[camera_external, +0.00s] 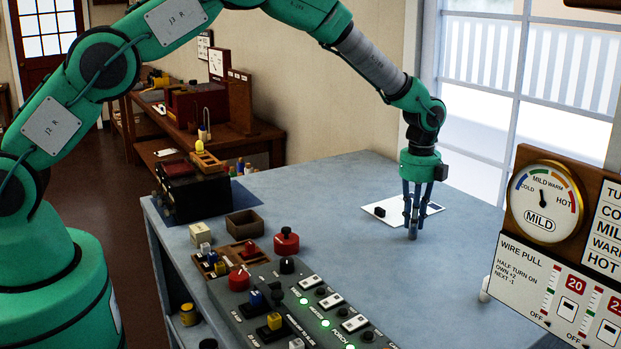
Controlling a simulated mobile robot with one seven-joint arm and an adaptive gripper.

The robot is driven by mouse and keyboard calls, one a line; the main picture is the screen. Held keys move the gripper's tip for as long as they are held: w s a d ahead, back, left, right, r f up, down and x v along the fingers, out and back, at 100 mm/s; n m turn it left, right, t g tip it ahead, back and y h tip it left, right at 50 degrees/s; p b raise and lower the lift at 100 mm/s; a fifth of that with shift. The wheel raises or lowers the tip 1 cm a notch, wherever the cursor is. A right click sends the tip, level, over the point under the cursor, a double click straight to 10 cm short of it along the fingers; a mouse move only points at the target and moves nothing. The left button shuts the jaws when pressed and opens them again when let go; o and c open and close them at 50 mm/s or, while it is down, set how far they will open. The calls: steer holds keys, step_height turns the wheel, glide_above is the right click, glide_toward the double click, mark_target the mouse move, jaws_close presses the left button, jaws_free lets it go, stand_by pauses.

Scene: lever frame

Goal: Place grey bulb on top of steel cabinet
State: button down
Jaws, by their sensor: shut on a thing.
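My gripper (411,226) points straight down over the right part of the blue-grey worktop (330,190). Its blue fingers are shut on a small grey thing (412,235), which looks like the grey bulb. The fingers hide most of it, and I cannot tell whether it touches the worktop. I cannot pick out the steel cabinet with certainty.
A white sheet (378,207) with a small black piece lies behind my gripper. A switch console (300,312), red knobs (286,240) and small boxes (242,223) crowd the front left. A dial board (541,215) stands at right. The worktop's back middle is clear.

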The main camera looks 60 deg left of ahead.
steer(key=c, duration=1.6)
jaws_free()
steer(key=shift+f, duration=0.1)
step_height(320, 180, up, 12)
steer(key=shift+r, duration=0.15)
